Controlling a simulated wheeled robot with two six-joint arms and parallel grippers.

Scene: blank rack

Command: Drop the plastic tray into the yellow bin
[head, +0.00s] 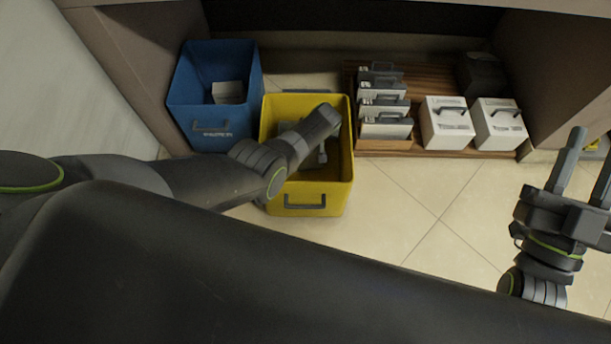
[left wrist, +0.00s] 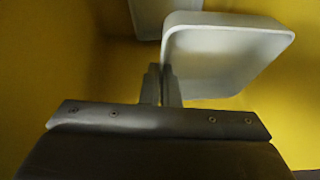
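The yellow bin (head: 305,187) stands on the floor near the middle of the head view. My left arm reaches over it, and my left gripper (head: 322,155) points down inside it. In the left wrist view, a light grey plastic tray (left wrist: 225,60) is tilted against the yellow walls. My left gripper (left wrist: 161,88) has its fingers close together at the tray's near left edge and appears to pinch it. In the head view my arm hides most of the bin's inside. My right gripper (head: 588,165) is open and empty at the far right, away from the bin.
Another grey item (left wrist: 165,14) lies in the yellow bin. A blue bin (head: 214,120) with a pale box inside stands to its left. A wooden rack base (head: 450,153) with several white handled boxes (head: 447,122) is at the right. The tiled floor in front is clear.

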